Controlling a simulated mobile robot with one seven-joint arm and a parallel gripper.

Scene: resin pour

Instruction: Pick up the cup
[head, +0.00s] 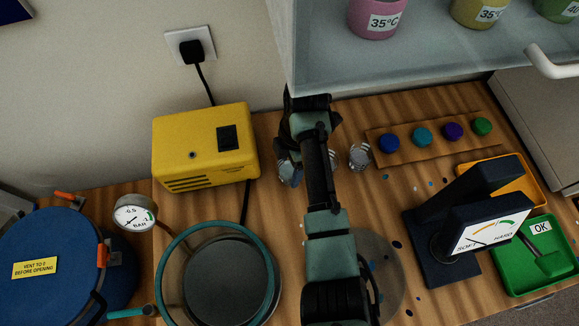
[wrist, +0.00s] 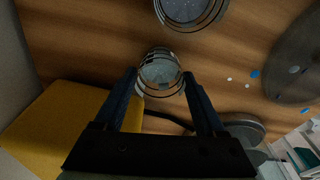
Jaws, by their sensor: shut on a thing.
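A small clear cup (wrist: 160,70) with dark rings around it is between the two fingertips of my gripper (wrist: 161,80) in the wrist view. The fingers are shut on it, one on each side. I cannot tell whether the cup touches the bench or is lifted. In the head view my arm covers most of the gripper and the middle of this area; clear cup parts (head: 290,170) show beside the arm. A second clear cup (head: 360,156) stands right of the arm; a similar ringed cup (wrist: 190,10) shows at the top of the wrist view.
A yellow box (head: 205,145) stands left of my gripper. A wooden strip with coloured caps (head: 421,136) lies to the right. A glass-fronted cabinet (head: 420,75) hangs above. A dark gauge stand (head: 440,250) and a green tray (head: 530,275) are at the right, a round chamber (head: 170,265) at the left.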

